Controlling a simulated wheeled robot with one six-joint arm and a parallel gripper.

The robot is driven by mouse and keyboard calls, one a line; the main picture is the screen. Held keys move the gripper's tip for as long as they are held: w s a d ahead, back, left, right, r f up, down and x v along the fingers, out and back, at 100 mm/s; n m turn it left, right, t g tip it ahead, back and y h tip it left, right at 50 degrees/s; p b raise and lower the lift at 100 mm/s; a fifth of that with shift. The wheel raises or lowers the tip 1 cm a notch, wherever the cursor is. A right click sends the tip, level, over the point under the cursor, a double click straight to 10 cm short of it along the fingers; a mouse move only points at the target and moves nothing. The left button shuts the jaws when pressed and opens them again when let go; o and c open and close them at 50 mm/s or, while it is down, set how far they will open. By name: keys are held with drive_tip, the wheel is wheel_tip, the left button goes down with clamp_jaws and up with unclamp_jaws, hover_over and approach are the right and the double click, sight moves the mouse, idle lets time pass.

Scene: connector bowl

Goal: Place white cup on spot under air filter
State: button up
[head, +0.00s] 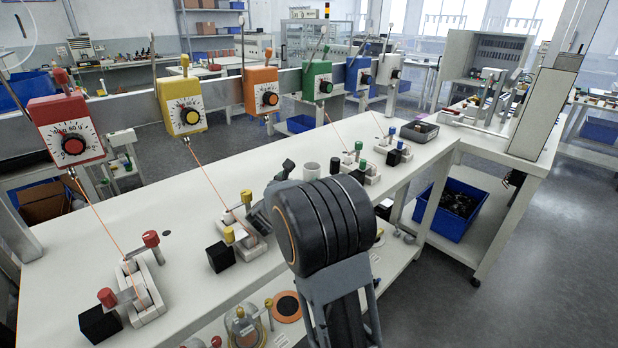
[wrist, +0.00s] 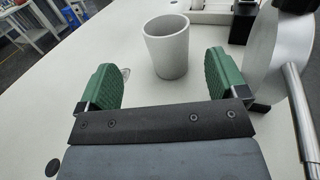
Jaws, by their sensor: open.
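The white cup (head: 312,171) stands upright on the white workbench just beyond my gripper. In the wrist view the cup (wrist: 167,50) is ahead of the fingertips, roughly centred between them, and appears untouched. My gripper (wrist: 163,78) is open and empty, with green ridged pads on both fingers. In the head view my dark wrist hides most of my gripper (head: 285,172). I cannot identify the air filter for certain. A round orange and black spot (head: 287,306) lies on the lower shelf, near a glass-domed device (head: 244,326).
Red (head: 73,140), yellow (head: 184,105) and orange (head: 264,90) dial boxes stand along the rail, with thin cords running to clamps on the bench. A black block (head: 221,256) sits left of my arm. In the wrist view a large grey disc (wrist: 275,52) stands close right of the right finger.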

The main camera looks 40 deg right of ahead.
sight(308, 171)
drive_tip(key=shift+d+r, duration=0.1)
drive_tip(key=shift+d, duration=0.6)
drive_tip(key=shift+p+x, duration=0.55)
drive_tip(key=shift+x, duration=2.5)
drive_tip(key=shift+c, duration=0.5)
drive_tip(key=c, duration=1)
drive_tip(key=shift+o, duration=0.2)
drive_tip(key=shift+r, duration=0.1)
